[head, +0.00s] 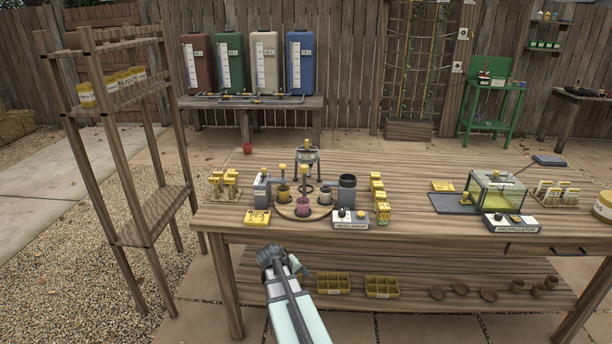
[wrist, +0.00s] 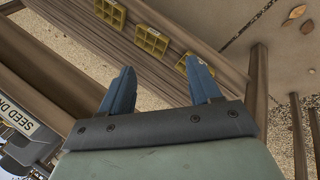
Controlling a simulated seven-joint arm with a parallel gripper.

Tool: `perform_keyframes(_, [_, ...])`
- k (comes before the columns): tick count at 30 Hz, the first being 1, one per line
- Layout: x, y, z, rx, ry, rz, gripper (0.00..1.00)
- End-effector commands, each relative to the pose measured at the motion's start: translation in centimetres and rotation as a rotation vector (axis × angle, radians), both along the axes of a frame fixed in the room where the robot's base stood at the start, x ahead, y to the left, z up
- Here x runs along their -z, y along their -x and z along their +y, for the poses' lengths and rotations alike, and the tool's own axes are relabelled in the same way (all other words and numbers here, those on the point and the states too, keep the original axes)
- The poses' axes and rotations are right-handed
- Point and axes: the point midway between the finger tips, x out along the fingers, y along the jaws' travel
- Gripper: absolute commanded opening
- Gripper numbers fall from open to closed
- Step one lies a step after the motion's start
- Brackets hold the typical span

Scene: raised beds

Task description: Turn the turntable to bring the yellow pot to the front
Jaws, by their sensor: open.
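The round wooden turntable (head: 318,213) sits on the bench's left half, with small pots on it. A yellowish pot (head: 283,193) stands on its left side, a purple pot (head: 303,207) at its front, and a grey pot (head: 326,196) at its right. Yellow-topped posts rise at and behind the disc. My gripper (head: 270,252) is in front of the bench's near edge, below and left of the turntable and apart from it. In the wrist view my gripper (wrist: 160,86) is open, its two blue fingers spread with nothing between them. The turntable is not identifiable in the wrist view.
A labelled seed unit (head: 348,220) stands close right of the turntable, a yellow block (head: 257,217) close left, and a dark cylinder (head: 347,190) behind right. Yellow trays (head: 334,285) sit on the lower shelf. A glass propagator (head: 495,192) stands farther right.

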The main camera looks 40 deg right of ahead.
Motion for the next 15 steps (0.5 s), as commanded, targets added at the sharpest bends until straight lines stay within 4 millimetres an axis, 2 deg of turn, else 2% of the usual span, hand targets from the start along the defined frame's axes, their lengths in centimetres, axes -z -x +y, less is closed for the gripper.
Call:
perform_keyframes(1, [-2.4, -1.4, -2.2, -0.034, 0.07, -0.004, 0.63])
perform_keyframes(6, [-11.0, -5.0, -8.6, -0.223, 0.363, 0.064, 0.63])
perform_keyframes(10, [-16.9, -7.8, -11.3, -0.406, 0.594, 0.201, 0.63])
perform_keyframes(12, [-19.2, -9.1, -12.3, -0.509, 0.708, 0.304, 0.63])
perform_keyframes(15, [-21.5, -10.8, -13.2, -0.668, 0.862, 0.492, 0.63])
